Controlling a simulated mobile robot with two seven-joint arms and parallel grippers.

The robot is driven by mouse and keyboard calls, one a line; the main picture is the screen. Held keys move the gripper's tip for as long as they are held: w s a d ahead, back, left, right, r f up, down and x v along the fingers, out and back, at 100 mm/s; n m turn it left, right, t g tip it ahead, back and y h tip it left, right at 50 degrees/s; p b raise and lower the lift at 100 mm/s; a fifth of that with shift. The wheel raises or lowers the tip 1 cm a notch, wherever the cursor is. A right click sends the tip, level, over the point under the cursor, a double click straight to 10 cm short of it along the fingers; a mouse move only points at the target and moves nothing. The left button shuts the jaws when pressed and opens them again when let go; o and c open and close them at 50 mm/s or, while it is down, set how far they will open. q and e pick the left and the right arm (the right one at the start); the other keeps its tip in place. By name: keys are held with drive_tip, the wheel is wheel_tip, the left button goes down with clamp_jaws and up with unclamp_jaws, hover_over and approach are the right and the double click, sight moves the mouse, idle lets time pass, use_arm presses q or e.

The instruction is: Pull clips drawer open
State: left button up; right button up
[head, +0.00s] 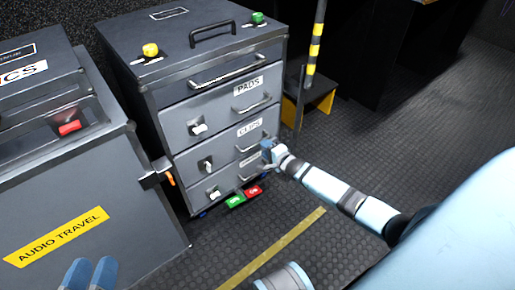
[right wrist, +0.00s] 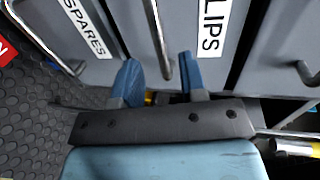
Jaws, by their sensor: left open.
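The grey drawer cabinet (head: 218,112) stands left of centre in the head view. Its clips drawer (head: 225,143), with a white CLIPS label, appears shut and lies below the PADS drawer (head: 215,103). The clips handle (right wrist: 157,38) is a metal bar beside its label (right wrist: 211,28) in the right wrist view. My right gripper (right wrist: 160,80) is open, its blue fingers on either side of the handle's near end; I see gaps to both fingers. It covers part of the drawer front in the head view (head: 269,152). My left gripper (head: 89,274) is open and empty at bottom left.
A grey AUDIO TRAVEL case (head: 85,195) stands left of the cabinet. Red (head: 254,191) and green (head: 235,201) blocks sit low at the cabinet's front. A yellow-and-black striped pole (head: 315,45) is to its right. The floor to the right is mostly clear.

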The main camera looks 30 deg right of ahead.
sight(258, 142)
drive_tip(key=b+x, duration=0.2)
drive_tip(key=x, duration=0.3)
drive_tip(key=shift+w, duration=0.25)
use_arm(q)
drive_tip(key=shift+w+a+f+m+t, duration=0.1)
drive_tip(key=shift+w+a+m+t, duration=0.15)
drive_tip(key=shift+w+m, duration=0.15)
drive_tip(key=shift+w+a+m+t, duration=0.1)
drive_tip(key=shift+w+m+t, duration=0.2)
drive_tip(key=shift+m, duration=0.1)
use_arm(e)
clamp_jaws()
